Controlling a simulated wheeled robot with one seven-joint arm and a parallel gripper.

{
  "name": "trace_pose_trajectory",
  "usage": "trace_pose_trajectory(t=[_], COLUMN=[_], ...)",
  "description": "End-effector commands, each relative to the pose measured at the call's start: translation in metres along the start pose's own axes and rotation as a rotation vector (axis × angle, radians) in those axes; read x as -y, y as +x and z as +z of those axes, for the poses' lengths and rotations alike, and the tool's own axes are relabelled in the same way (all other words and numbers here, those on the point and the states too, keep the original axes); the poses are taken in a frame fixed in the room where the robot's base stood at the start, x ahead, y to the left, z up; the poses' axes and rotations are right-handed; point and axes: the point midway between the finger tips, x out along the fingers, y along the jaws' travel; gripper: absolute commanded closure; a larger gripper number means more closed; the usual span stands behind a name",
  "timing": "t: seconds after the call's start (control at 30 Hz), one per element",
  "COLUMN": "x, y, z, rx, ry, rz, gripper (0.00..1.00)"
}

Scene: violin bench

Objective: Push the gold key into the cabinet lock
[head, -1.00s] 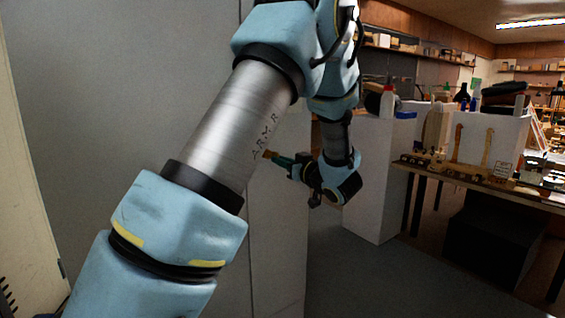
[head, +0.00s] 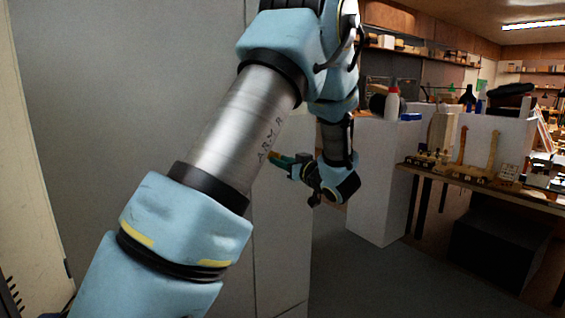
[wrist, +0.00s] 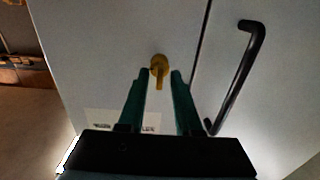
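The gold key (wrist: 159,72) is at the face of the pale grey cabinet door (wrist: 110,40), left of the door seam. It has a round gold part against the door and a narrow part pointing down toward me. Any lock behind it cannot be told apart from it. My gripper (wrist: 160,76) has its two green fingers apart, one on each side of the key, with a visible gap on both sides. In the head view my gripper (head: 276,157) is close to the cabinet front (head: 130,90), partly hidden by my own arm.
A black bar handle (wrist: 238,75) is on the door right of the seam. A pale label (wrist: 112,121) is low on the left door. A white block (head: 378,185) stands beyond my arm. A workbench (head: 470,178) with violin parts is at right. Some floor between is clear.

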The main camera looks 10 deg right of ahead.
Motion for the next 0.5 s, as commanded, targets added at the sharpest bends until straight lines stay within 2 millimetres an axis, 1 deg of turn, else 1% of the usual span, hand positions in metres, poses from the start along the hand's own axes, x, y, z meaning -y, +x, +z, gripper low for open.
trace_pose_trajectory(t=[0.03, 0.07, 0.33, 0.43, 0.5], x=[0.000, 0.000, 0.000, -0.001, -0.001], y=[0.000, 0.000, -0.002, -0.009, -0.018], z=[0.000, 0.000, 0.000, 0.001, 0.002], rx=[0.000, 0.000, 0.001, 0.001, 0.002], ry=[0.000, 0.000, 0.000, 0.000, 0.000], rz=[0.000, 0.000, 0.001, 0.002, 0.004], gripper=[0.60, 0.56, 0.56, 0.56, 0.56])
